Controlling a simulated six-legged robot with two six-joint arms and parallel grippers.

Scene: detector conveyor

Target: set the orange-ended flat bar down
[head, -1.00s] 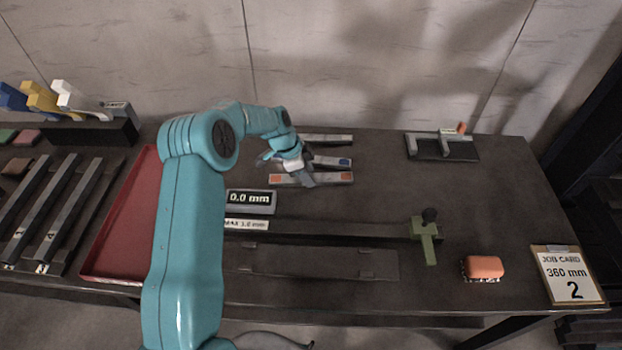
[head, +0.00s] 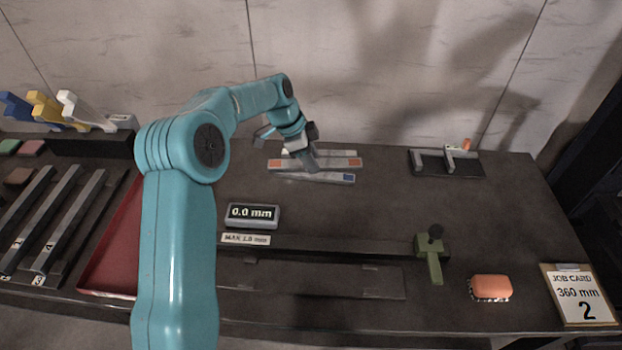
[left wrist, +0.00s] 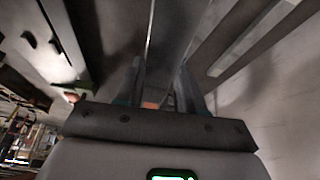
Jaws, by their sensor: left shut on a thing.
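The orange-ended flat bar (head: 335,162) is grey with an orange patch at each end. My left gripper (head: 308,163) is shut on it near its middle, and the bar looks raised off the bench. In the picture it overlaps a blue-ended flat bar (head: 335,178) and a further grey bar (head: 342,152) behind. In the left wrist view, a small orange patch (left wrist: 150,105) shows between the fingers; most of the bar is hidden there. My right gripper is not in view.
A display reading 0.0 mm (head: 252,215) stands in front of the bars. A long rail with a green clamp (head: 431,262) lies nearer. A red tray (head: 105,262) is at left, a dark fixture (head: 462,165) at back right.

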